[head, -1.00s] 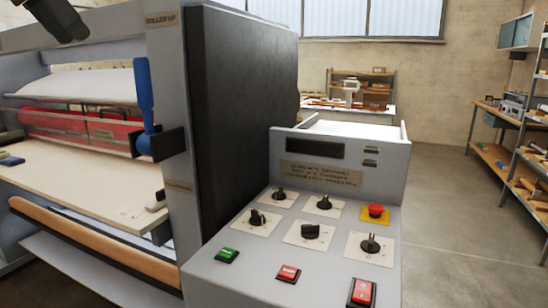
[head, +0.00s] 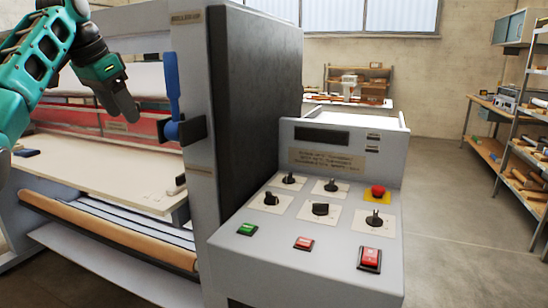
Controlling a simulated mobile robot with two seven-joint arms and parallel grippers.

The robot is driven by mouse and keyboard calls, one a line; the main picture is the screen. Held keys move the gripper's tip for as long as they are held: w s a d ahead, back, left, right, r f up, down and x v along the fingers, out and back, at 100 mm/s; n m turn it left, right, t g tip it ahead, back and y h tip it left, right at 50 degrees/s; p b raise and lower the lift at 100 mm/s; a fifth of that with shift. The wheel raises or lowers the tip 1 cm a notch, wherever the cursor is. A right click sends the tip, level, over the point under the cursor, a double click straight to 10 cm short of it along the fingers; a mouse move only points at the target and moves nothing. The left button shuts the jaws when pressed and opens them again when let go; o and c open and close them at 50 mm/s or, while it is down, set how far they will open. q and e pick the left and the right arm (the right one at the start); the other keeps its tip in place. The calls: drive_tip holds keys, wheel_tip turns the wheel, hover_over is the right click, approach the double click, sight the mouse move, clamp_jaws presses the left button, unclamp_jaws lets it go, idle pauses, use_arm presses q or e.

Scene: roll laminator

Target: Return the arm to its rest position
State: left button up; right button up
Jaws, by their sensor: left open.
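My left arm, teal and black, comes in from the upper left of the head view. Its left gripper (head: 122,103) hangs in front of the laminator's red guard, left of the blue lever (head: 172,85), and is apart from it. The gripper is open and I see nothing between its fingers. The roll laminator (head: 100,168) fills the left side, with its pale feed table and brown front roller. My right gripper is not in view.
The grey control panel (head: 240,265) with knobs, buttons and a red emergency stop (head: 378,191) juts out at front centre. A shelf unit (head: 535,130) and workbench (head: 490,150) stand at the right. The floor (head: 440,220) between is clear.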

use_arm(q)
drive_tip(key=s+d+f, duration=0.2)
drive_tip(key=d+f, duration=0.1)
drive_tip(key=f, duration=0.8)
drive_tip(key=s+d+f+g+y, duration=0.1)
drive_tip(key=s+d+f, duration=0.15)
drive_tip(key=f, duration=0.85)
drive_tip(key=s+d+f, duration=0.2)
drive_tip(key=d+f, duration=0.2)
drive_tip(key=f, duration=0.7)
drive_tip(key=s+d+f+n, duration=0.1)
drive_tip(key=s+d+f, duration=0.2)
drive_tip(key=s+f, duration=1)
drive_tip(key=s+a+r+n, duration=0.1)
drive_tip(key=s+n, duration=0.1)
drive_tip(key=s, duration=0.9)
drive_tip(key=s+a+r+n, duration=0.1)
drive_tip(key=s+r, duration=0.1)
drive_tip(key=s, duration=0.9)
drive_tip(key=w+d+f+t+h, duration=0.1)
drive_tip(key=w+d+f+t, duration=0.1)
drive_tip(key=w+f+t, duration=0.5)
drive_tip(key=shift+w+d+f, duration=0.4)
drive_tip(key=shift+f, duration=0.85)
